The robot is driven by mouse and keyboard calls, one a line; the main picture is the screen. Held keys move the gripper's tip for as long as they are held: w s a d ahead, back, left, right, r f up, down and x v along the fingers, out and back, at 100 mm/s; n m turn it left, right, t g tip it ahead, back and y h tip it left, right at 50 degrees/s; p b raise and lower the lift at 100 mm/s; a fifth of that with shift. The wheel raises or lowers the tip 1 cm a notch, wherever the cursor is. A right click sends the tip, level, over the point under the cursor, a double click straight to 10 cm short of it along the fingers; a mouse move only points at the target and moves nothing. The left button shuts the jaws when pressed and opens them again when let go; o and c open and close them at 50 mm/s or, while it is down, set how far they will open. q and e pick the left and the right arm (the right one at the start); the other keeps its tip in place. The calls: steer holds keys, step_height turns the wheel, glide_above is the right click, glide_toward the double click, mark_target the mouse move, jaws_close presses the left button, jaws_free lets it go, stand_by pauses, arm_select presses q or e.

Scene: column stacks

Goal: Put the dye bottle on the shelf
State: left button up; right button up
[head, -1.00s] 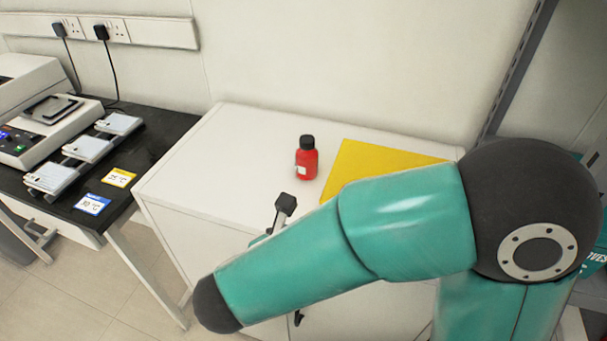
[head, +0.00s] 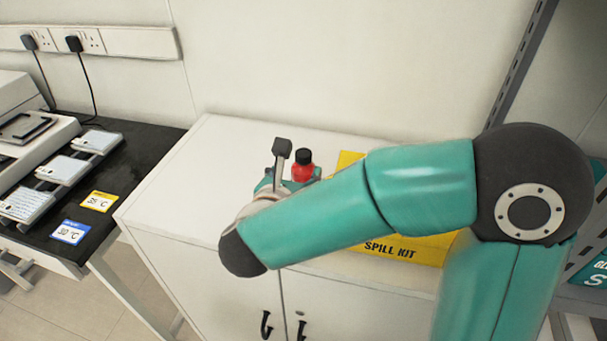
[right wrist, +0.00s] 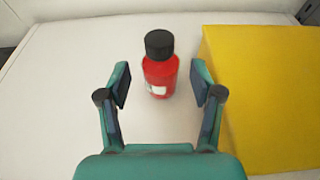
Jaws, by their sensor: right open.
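The dye bottle (head: 303,167) is red with a black cap and stands upright on the white cabinet top; in the head view its lower part is hidden behind my right gripper and arm. In the right wrist view the bottle (right wrist: 160,68) shows a white label and stands just ahead of the fingertips, roughly centred between them. My right gripper (right wrist: 160,88) is open and empty, with a finger on each side of the line to the bottle. It also shows in part in the head view (head: 290,175). My left gripper is not in view.
A yellow spill kit box (head: 405,248) lies on the cabinet (head: 215,160) close to the right of the bottle; in the wrist view it (right wrist: 265,90) is beside the right finger. A black bench (head: 120,165) with instruments stands at left. A grey upright post (head: 520,65) rises at right.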

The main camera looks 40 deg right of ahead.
mark_target(301, 162)
steer(key=shift+r+x, duration=0.15)
steer(key=shift+x, duration=0.75)
steer(key=shift+r+x, duration=0.2)
steer(key=shift+x, duration=0.7)
steer(key=shift+r+x, duration=0.15)
steer(key=shift+x, duration=0.8)
steer(key=shift+w, duration=0.1)
steer(key=shift+f, duration=0.1)
jaws_close()
